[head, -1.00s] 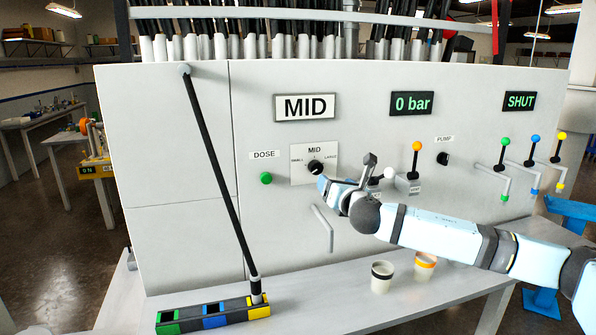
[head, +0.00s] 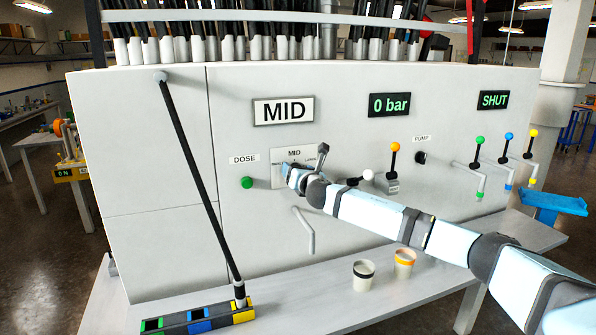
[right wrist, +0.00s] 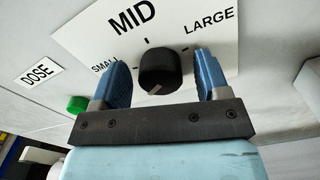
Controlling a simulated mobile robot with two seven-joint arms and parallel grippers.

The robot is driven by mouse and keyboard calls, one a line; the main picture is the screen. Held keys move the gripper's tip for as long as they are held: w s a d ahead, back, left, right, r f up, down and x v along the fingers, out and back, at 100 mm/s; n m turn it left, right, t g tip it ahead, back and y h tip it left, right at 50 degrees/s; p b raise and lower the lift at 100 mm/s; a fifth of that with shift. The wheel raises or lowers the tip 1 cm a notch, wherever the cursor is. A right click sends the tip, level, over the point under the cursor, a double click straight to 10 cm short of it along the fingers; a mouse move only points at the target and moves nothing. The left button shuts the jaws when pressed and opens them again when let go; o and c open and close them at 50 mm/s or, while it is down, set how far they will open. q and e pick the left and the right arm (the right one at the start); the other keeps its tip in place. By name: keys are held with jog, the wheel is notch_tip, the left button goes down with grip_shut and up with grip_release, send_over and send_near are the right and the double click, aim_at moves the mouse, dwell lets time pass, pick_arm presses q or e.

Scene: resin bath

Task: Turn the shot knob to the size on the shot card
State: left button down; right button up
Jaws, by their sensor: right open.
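The framed shot card (head: 284,110) on the machine front reads MID. The shot knob (right wrist: 160,71) is black, on a white plate (head: 279,156) marked SMALL, MID and LARGE. A slanted light line shows on the knob's face in the right wrist view; I cannot tell which mark it points to. My right gripper (right wrist: 162,66) is open, its blue fingers on either side of the knob with gaps between. In the head view my right gripper (head: 291,174) hides the knob. My left gripper is not in view.
A green DOSE button (head: 247,183) is left of the plate. A white-knobbed lever (head: 368,175) and an orange-knobbed lever (head: 394,160) stand to the right. A bent handle (head: 306,232) hangs below my right arm. Two cups (head: 363,274) (head: 404,262) stand on the bench.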

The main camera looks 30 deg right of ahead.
jog(key=shift+c, duration=0.3)
jog(key=c, duration=0.9)
